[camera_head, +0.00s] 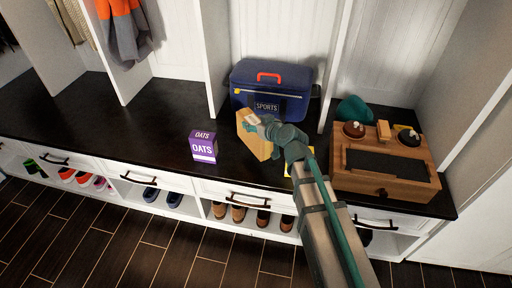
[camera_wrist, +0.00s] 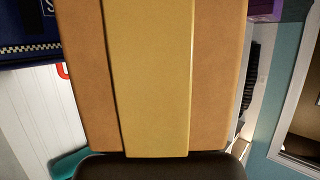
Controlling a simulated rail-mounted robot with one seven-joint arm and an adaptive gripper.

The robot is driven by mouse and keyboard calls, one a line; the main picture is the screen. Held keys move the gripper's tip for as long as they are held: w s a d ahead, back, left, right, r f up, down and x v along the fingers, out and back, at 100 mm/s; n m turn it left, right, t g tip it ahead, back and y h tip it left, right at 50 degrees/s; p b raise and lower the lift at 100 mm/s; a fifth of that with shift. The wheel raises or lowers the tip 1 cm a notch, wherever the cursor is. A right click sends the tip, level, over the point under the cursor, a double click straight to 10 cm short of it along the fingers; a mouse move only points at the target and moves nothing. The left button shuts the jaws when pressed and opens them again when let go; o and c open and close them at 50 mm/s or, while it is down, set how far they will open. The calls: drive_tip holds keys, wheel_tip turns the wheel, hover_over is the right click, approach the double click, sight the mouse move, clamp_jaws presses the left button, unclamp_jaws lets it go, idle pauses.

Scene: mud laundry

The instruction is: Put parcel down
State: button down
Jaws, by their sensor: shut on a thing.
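The parcel (camera_head: 254,141) is a tan cardboard box with a paler strip of tape. In the head view my gripper (camera_head: 254,122) is shut on its upper part, and the parcel is upright and slightly tilted over the dark bench top (camera_head: 122,126). I cannot tell whether its lower edge touches the bench. In the wrist view the parcel (camera_wrist: 158,80) fills the middle of the picture, and a dark gripper part (camera_wrist: 160,167) shows at the bottom edge.
A purple oats box (camera_head: 204,147) stands left of the parcel. A blue sports bag (camera_head: 270,86) is behind it. A wooden organiser box (camera_head: 385,165) stands to the right, with a teal item (camera_head: 352,109) behind. The bench left of the oats is clear. Shoes sit in cubbies below.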

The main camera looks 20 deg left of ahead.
drive_tip(key=shift+f+b, duration=0.7)
drive_tip(key=shift+f, duration=3.2)
drive_tip(key=shift+f, duration=0.15)
drive_tip(key=shift+c, duration=1.7)
unclamp_jaws()
